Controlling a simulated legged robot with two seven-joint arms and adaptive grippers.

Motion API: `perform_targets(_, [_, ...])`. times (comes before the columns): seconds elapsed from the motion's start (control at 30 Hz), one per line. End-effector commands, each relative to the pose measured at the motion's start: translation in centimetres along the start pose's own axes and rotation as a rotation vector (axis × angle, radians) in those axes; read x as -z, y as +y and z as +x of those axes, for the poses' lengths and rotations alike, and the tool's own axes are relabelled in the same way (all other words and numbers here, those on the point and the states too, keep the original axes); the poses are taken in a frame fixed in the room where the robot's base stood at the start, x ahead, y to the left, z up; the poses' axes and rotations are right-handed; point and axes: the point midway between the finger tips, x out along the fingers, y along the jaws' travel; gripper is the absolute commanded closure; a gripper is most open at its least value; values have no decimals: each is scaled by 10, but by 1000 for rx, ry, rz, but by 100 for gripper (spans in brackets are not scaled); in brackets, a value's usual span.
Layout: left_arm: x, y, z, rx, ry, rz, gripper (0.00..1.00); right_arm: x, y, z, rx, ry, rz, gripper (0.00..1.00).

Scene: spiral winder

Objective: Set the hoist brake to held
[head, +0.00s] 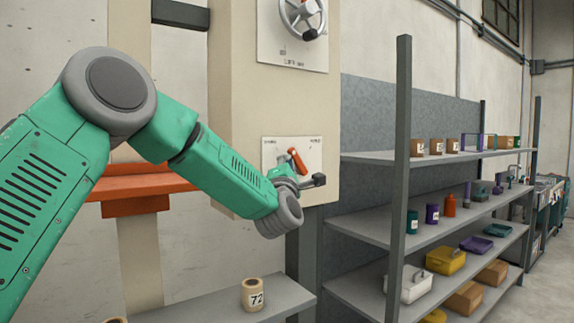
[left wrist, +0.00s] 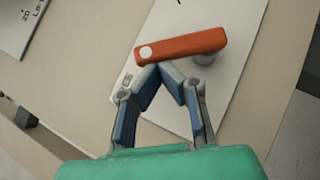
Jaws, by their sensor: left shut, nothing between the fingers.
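The hoist brake lever (head: 297,160) is a short orange bar on a white plate (head: 311,151) at the lower part of the beige cabinet. In the left wrist view the orange lever (left wrist: 185,46) has a pale round end and a grey pivot at its right end. My left gripper (left wrist: 166,71) is shut and empty, its fingertips right beside the lever near its pale end. I cannot tell whether they touch it. In the head view my left wrist partly hides the plate. The plate's lettering is too small to read. My right gripper is in neither view.
A spoked handwheel (head: 302,14) is on an upper plate. A dark knob (head: 318,180) sticks out near the lever plate. Shelving with a dark upright (head: 402,150) holds boxes and cans to the right. A cream roll (head: 252,295) stands on a low grey shelf below.

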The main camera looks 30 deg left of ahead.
Motion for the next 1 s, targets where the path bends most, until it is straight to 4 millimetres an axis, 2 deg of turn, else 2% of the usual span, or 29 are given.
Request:
perform_targets(0.2, [-11,13,11,133,-1,131,100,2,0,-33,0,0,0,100])
perform_targets(0.6, [-29,14,28,403,-2,403,100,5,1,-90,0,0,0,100])
perform_targets(0.77, [-33,8,33,435,-1,432,100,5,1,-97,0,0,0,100])
perform_targets(1.0, [-42,1,41,433,-1,430,100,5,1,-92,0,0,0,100])
